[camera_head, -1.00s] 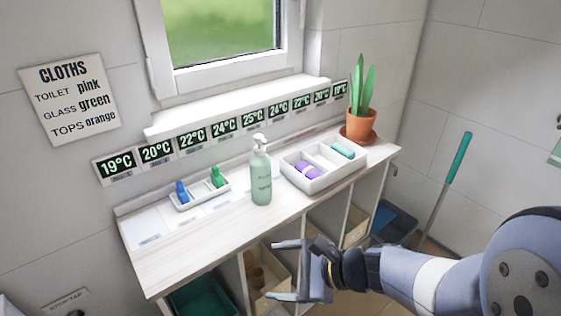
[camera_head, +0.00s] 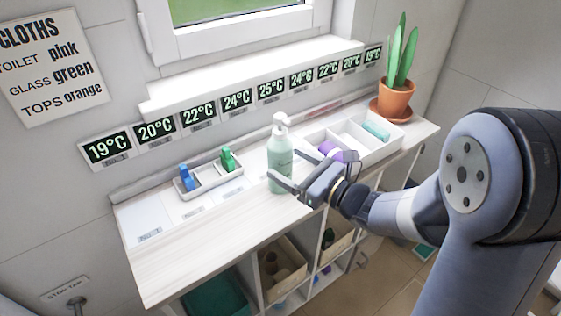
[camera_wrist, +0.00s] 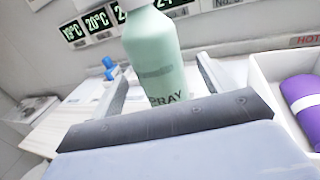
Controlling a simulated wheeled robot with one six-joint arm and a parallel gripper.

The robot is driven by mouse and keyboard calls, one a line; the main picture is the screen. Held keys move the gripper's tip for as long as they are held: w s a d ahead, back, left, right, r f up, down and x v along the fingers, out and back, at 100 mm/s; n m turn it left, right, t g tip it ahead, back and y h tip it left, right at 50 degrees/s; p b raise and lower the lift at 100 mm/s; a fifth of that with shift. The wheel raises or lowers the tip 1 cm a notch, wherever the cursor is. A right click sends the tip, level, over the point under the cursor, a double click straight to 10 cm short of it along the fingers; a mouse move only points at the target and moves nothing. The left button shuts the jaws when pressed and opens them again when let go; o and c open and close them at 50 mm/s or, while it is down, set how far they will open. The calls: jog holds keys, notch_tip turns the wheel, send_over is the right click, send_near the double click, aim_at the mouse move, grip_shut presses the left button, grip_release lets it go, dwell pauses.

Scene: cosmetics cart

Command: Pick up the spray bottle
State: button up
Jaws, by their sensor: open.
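The spray bottle (camera_head: 279,160) is pale green with a white pump top and stands upright on the white wooden shelf top (camera_head: 190,250). In the wrist view the spray bottle (camera_wrist: 156,62) fills the upper middle, its top cut off and its base hidden behind my gripper's body. My gripper (camera_head: 283,165) is open at the bottle's right front side in the head view. In the wrist view its two fingers (camera_wrist: 160,92) reach forward, one on each side of the bottle's lower body. I cannot tell whether either finger touches it.
A white divided box (camera_head: 387,146) with purple and teal rolled cloths is close on the right. A potted plant (camera_head: 393,98) stands farther right. The front left of the shelf top is clear.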

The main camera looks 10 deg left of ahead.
jog(key=x, duration=0.5)
jog(key=shift+a+f+p, duration=0.15)
jog(key=shift+f+p, duration=0.15)
jog(key=shift+p, duration=0.05)
jog(key=c, duration=1.4)
